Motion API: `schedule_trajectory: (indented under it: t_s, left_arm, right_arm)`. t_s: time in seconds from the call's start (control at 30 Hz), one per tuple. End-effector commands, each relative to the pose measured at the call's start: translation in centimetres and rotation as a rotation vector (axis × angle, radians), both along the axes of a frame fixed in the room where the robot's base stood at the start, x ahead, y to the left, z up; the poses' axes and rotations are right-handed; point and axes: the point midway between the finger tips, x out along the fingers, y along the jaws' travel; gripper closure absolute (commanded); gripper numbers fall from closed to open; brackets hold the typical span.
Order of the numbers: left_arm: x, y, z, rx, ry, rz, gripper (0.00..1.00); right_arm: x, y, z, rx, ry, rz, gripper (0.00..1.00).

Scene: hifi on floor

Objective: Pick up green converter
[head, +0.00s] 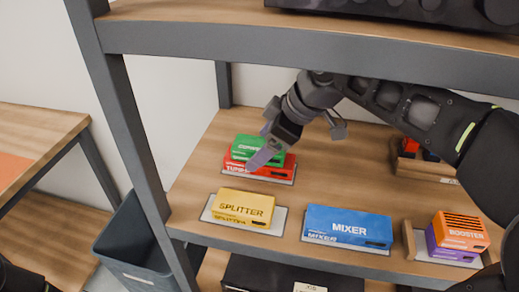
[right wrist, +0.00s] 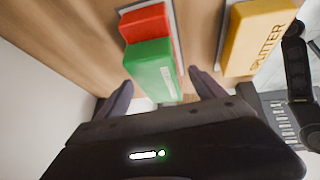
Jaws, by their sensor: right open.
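The green converter (head: 246,142) lies on top of the red tuner (head: 272,172) on the shelf, in the head view. My right gripper (head: 266,148) is open at the converter's right side and partly covers it. In the right wrist view, the green converter (right wrist: 153,68) extends toward the space between the two open fingers (right wrist: 160,92), with the red tuner (right wrist: 146,22) beyond it. I cannot tell whether the fingers touch it.
A yellow splitter (head: 243,207) and a blue mixer (head: 348,227) lie along the shelf's front. An orange booster (head: 461,231) sits on a purple box (head: 450,252) at right. The upper shelf (head: 300,55) and left post (head: 130,140) border the space. A grey bin (head: 135,245) stands outside.

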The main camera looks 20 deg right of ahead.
Motion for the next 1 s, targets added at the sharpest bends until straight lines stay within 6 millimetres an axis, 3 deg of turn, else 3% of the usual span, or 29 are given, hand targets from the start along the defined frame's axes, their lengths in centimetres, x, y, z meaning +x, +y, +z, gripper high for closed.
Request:
schedule_trajectory:
  t_s: [0.43, 1.0]
  left_arm:
    - [0.0, 0.0, 0.0, 0.0, 0.0, 0.0, 0.24]
    - [0.0, 0.0, 0.0, 0.0, 0.0, 0.0, 0.24]
  right_arm:
    - [-0.02, -0.03, 0.04, 0.0, 0.0, 0.0, 0.21]
    - [-0.02, -0.02, 0.03, 0.0, 0.0, 0.0, 0.68]
